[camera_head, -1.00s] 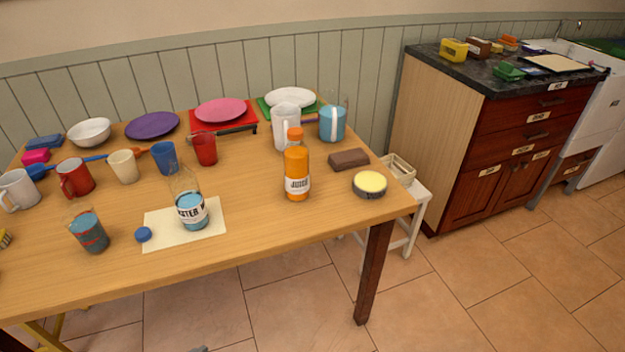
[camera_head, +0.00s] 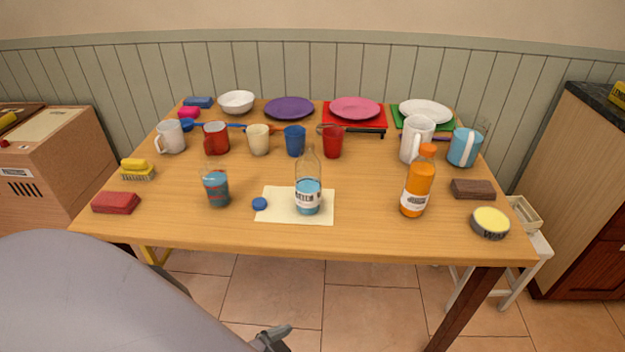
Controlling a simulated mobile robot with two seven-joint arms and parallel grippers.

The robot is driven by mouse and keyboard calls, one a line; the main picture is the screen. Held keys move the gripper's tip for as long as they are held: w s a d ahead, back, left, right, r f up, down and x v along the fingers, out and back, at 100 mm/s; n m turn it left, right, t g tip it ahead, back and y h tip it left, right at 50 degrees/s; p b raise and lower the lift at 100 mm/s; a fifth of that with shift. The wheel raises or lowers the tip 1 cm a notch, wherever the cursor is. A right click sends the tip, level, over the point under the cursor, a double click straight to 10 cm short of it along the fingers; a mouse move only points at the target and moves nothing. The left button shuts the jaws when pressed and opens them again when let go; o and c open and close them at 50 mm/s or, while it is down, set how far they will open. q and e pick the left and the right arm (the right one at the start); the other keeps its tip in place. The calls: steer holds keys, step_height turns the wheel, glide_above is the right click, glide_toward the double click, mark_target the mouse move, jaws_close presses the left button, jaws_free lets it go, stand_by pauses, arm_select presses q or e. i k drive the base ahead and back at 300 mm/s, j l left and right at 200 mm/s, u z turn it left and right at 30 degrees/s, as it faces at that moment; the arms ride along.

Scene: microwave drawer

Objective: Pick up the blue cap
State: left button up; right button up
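The blue cap (camera_head: 260,204) lies on the wooden table near its front, at the left edge of a cream sheet (camera_head: 272,215). It is just left of a clear bottle (camera_head: 308,190) with blue liquid and a label, which stands open on the sheet. A glass with blue liquid (camera_head: 216,188) stands left of the cap. The tip of my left gripper (camera_head: 271,338) shows at the bottom edge, low in front of the table and well apart from the cap. Its opening cannot be made out. My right gripper is out of view.
An orange juice bottle (camera_head: 417,182) and a yellow-topped tin (camera_head: 490,222) stand to the right. Cups, plates and bowls line the back. A red block (camera_head: 116,203) lies at the front left. The table's front edge (camera_head: 300,248) lies between gripper and cap.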

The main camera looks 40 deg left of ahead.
mark_target(259, 203)
steer(key=u, duration=1.45)
